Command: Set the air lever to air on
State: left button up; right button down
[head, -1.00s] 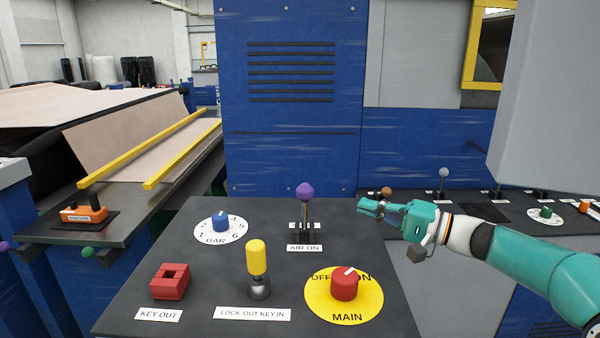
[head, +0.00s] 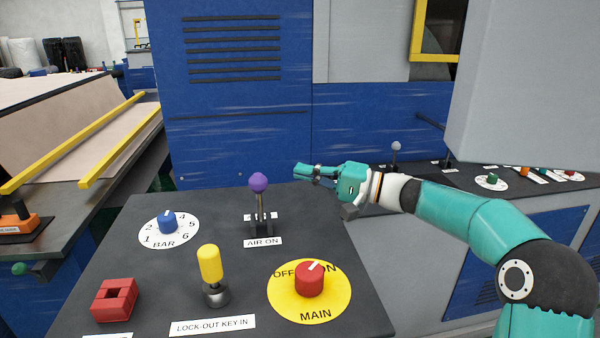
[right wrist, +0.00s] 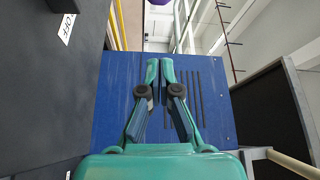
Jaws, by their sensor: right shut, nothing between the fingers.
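The air lever has a purple ball knob (head: 258,183) on a thin metal stem, standing in a black slotted base (head: 259,223) behind the AIR ON label (head: 263,242). The stem looks nearly upright in the head view. My right gripper (head: 297,171) is shut and empty, its fingers pointing left, to the right of the knob and slightly higher in the picture, apart from it. In the right wrist view, the shut fingers (right wrist: 160,64) show with a bit of the purple knob at the top edge. My left gripper is not in view.
The dark panel also carries a blue BAR dial (head: 168,223), a yellow lock-out key (head: 210,264), a red key block (head: 115,299) and a red MAIN switch (head: 309,280) on a yellow disc. A blue cabinet (head: 235,120) stands behind. A grey box (head: 525,80) hangs at upper right.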

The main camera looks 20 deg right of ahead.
aim_at(259, 199)
jog(key=w+a+p, duration=0.2)
jog(key=a+p, duration=0.1)
jog(key=a, duration=0.4)
jog(key=shift+a, duration=0.2)
